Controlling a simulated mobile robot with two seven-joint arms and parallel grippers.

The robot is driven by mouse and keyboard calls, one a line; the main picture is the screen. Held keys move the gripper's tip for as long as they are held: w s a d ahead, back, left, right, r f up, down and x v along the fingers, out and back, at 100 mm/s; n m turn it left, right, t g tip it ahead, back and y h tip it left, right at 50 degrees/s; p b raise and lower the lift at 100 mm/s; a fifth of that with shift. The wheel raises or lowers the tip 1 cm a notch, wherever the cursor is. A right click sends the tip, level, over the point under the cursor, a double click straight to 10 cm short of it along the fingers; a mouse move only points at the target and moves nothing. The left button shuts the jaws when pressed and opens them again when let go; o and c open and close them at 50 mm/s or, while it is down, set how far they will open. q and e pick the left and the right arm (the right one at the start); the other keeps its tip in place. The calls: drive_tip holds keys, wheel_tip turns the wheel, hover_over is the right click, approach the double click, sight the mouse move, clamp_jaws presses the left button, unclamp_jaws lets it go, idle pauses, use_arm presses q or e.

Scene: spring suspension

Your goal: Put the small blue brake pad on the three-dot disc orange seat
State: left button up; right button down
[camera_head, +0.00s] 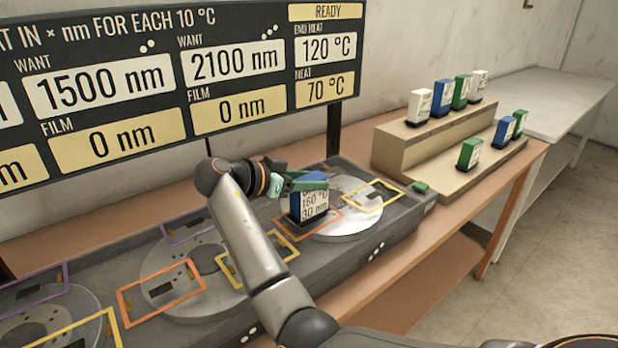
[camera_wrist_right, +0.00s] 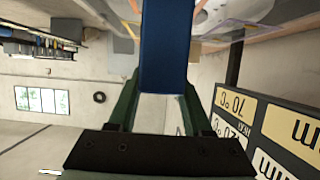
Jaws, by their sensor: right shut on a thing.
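My right gripper (camera_head: 308,181) is shut on a blue brake pad (camera_head: 309,203), which has a white label reading 160 °C and 30 nm. The pad is upright, over the orange seat (camera_head: 322,231) of the three-dot disc (camera_head: 352,227). Its dark lower end is within the orange frame; I cannot tell whether it touches the seat. In the right wrist view the blue pad (camera_wrist_right: 166,45) is between the green fingers of the right gripper (camera_wrist_right: 163,88). My left gripper is not in view.
A yellow-framed seat (camera_head: 372,206) is on the same disc. Other discs lie to the left. A stepped rack (camera_head: 400,152) holds several white, blue and green pads. A green button (camera_head: 420,187) is at the machine's right end. The sign (camera_head: 180,90) stands behind.

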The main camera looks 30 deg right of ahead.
drive_tip(key=shift+f, duration=0.15)
drive_tip(key=shift+c, duration=1.6)
unclamp_jaws()
drive_tip(key=shift+r, duration=0.2)
drive_tip(key=b+v, duration=0.1)
drive_tip(key=v, duration=1.1)
drive_tip(key=shift+b, duration=0.3)
drive_tip(key=shift+c, duration=0.4)
